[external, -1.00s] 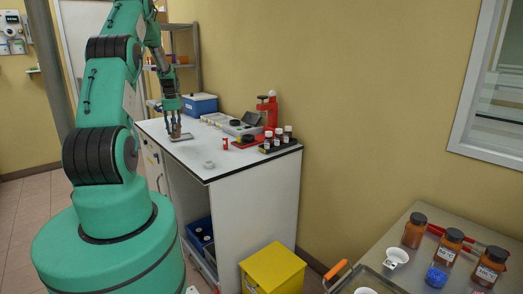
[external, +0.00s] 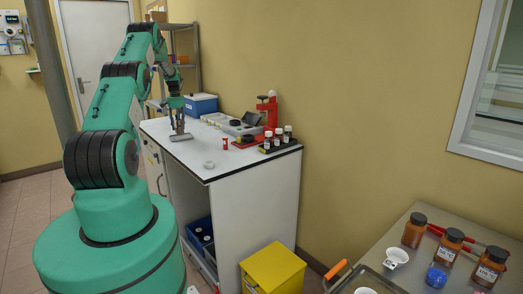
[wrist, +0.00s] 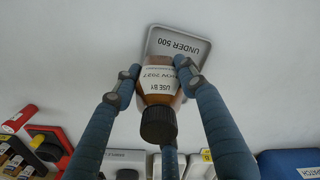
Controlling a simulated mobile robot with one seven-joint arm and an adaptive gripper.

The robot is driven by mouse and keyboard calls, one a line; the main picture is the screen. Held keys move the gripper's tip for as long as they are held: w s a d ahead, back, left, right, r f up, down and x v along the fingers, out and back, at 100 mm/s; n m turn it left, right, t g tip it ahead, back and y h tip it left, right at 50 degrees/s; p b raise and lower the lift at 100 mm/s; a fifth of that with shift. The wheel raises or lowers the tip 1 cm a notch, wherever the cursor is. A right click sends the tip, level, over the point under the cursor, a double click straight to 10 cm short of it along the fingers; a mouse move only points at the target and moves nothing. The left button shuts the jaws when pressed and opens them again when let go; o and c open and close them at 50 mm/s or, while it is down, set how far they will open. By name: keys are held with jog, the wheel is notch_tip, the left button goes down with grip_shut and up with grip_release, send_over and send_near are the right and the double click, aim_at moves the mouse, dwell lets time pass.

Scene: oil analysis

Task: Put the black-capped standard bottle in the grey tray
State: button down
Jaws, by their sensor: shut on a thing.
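The black-capped bottle (wrist: 158,98) is amber with a white label reading "USE BY NOV 2027". In the wrist view my gripper (wrist: 157,68) is shut on it, with fingers on both sides and its black cap towards the camera. The grey tray (wrist: 178,31), marked "UNDER 500", shows just beyond and partly behind the bottle. In the external view the tray (external: 181,137) lies on the white bench, with my gripper (external: 179,128) upright over it. The bottle is too small to make out clearly there. I cannot tell whether its base touches the tray.
A rack of several capped bottles (external: 278,141) and a red press (external: 271,110) stand to the right on the bench. A blue box (external: 199,103) is at the back. A small white round item (external: 209,164) lies near the front. The bench around the tray is mostly clear.

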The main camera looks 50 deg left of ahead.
jog(key=shift+w+a+f, duration=0.1)
jog(key=shift+w+a, duration=0.3)
jog(key=shift+a, duration=0.2)
jog(key=shift+w+a, duration=0.4)
jog(key=shift+a, duration=0.2)
jog(key=shift+f+b, duration=0.45)
jog(key=shift+f, duration=1.3)
jog(key=shift+f, duration=0.1)
jog(key=c, duration=1)
grip_release()
notch_tip(320, 180, up, 12)
jog(key=shift+d+r+p, duration=0.1)
jog(key=shift+p, duration=0.8)
